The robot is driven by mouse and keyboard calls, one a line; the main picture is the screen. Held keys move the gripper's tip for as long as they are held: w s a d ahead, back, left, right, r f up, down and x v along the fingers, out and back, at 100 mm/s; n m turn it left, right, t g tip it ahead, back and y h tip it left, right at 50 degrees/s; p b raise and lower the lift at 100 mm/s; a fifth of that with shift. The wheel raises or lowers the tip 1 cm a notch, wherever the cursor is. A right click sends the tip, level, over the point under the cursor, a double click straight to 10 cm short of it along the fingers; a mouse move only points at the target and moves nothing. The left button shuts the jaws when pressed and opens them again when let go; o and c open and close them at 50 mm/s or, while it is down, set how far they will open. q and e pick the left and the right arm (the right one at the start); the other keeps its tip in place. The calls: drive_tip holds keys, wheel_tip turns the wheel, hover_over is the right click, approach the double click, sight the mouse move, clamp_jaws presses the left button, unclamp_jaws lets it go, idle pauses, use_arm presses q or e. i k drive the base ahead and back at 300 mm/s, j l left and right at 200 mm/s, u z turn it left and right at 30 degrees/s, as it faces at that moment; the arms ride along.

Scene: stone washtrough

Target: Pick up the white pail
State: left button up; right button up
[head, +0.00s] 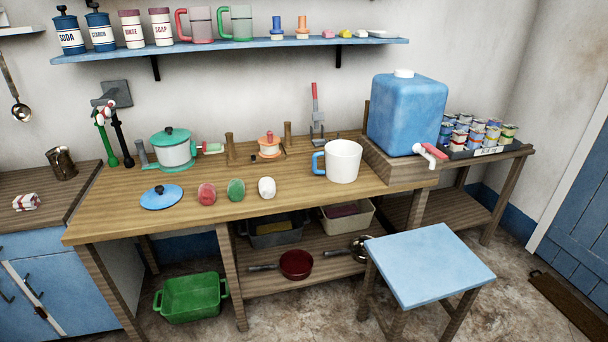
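A white pail-like vessel (343,162) with a blue side handle (318,163) stands upright on the wooden bench (225,200), right of the middle. Its open mouth faces up, and its handle points left. I cannot see what is inside it. Neither of my grippers is in view, and nothing is touching the vessel.
A blue tank (407,113) with a red-ended tap stands close on its right. Left are a lidded pot (174,151), a blue lid (161,197) and three small lumps, the white one (267,187) nearest. A blue stool (430,264) stands in front. A shelf (230,50) hangs above.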

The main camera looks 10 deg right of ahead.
sight(343, 158)
drive_tip(key=z, duration=1.2)
drive_tip(key=i, duration=1.25)
